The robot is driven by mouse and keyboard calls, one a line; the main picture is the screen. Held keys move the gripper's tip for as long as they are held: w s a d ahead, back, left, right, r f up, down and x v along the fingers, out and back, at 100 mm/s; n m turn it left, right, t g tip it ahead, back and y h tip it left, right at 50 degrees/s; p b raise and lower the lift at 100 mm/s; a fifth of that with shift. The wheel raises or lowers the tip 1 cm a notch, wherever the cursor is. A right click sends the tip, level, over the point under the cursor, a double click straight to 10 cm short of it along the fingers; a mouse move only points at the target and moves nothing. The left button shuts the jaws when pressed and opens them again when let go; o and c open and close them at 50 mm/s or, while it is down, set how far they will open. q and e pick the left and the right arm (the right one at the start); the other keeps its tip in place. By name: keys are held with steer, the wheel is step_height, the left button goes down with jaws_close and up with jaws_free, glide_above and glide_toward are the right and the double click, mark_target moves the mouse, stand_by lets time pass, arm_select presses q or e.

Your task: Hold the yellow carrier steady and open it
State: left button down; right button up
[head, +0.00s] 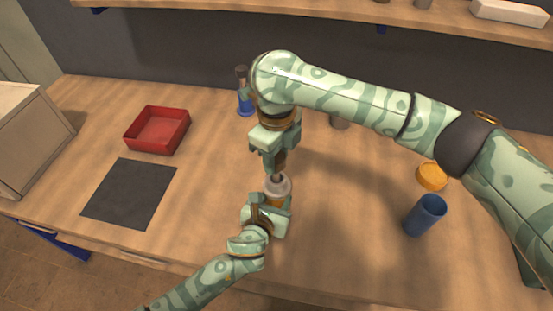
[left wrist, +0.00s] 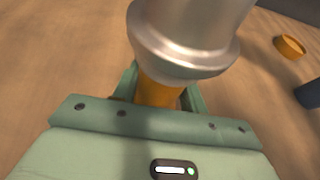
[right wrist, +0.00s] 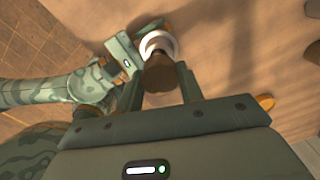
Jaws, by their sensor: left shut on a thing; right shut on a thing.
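The yellow carrier (left wrist: 157,95) stands upright near the front middle of the table, with a broad silver-grey lid (head: 278,184) on top. The lid also shows in the left wrist view (left wrist: 185,40). My left gripper (head: 267,206) is shut on the yellow body just below the lid and hides most of it. My right gripper (head: 279,166) is above, pointing down, shut on a dark brown knob (right wrist: 158,75) over the lid. In the right wrist view the lid is a pale ring (right wrist: 158,42) behind the knob. The lid sits on the body.
A blue cup (head: 425,215) and an orange round dish (head: 432,176) are on the right. A red tray (head: 157,130) and black mat (head: 129,193) are on the left. A blue-based bottle (head: 244,98) stands behind, close to my right arm. A shelf (head: 330,12) runs along the back.

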step_height(320, 180, up, 2)
steer(key=shift+r, duration=0.1)
arm_select(q)
steer(key=c, duration=0.7)
jaws_free()
